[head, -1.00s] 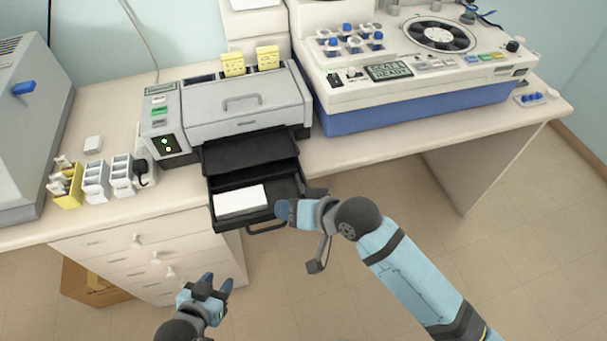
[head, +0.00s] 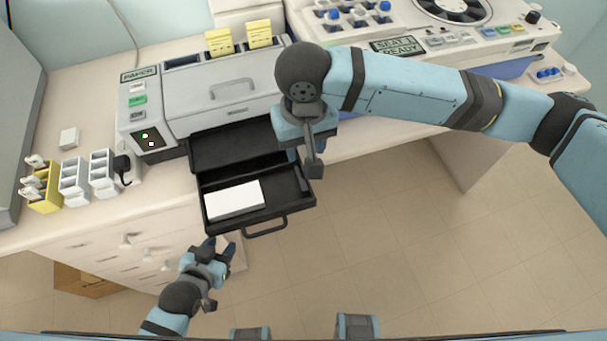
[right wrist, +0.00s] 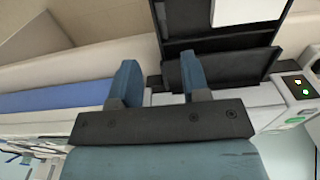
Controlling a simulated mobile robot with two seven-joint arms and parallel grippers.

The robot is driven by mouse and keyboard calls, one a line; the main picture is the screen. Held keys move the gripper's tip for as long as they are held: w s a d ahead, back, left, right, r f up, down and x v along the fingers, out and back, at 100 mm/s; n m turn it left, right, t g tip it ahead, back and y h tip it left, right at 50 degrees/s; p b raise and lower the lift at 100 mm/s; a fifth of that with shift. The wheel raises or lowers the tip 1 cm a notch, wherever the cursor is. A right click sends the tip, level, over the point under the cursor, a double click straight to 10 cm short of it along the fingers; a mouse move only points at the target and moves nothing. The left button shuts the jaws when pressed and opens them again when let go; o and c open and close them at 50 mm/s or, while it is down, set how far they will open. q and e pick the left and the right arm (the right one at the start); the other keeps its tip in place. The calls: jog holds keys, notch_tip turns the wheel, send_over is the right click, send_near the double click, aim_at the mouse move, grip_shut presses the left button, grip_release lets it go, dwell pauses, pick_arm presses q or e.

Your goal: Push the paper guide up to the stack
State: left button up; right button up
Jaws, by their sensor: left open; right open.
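The white paper stack (head: 233,200) lies flat in the left part of the open black tray (head: 262,213); its edge also shows in the right wrist view (right wrist: 240,10). The paper guide (head: 303,184) looks like a small dark piece near the tray's right side, apart from the stack. My right gripper (head: 298,155) is open and empty, pointing down over the tray's right rear, partly hidden by its own wrist. Its two spread fingers show in the right wrist view (right wrist: 159,78). My left gripper (head: 219,246) is open and empty just in front of the tray.
The grey printer (head: 225,95) stands behind the tray. A white and blue stainer (head: 440,60) is at the back right. A yellow holder (head: 44,200) and white holders (head: 74,180) stand on the left counter. The floor right of the tray is clear.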

aim_at(304, 186)
notch_tip(304, 186, down, 14)
jog(key=shift+r+p, duration=0.2)
jog(key=shift+p, duration=0.1)
grip_shut()
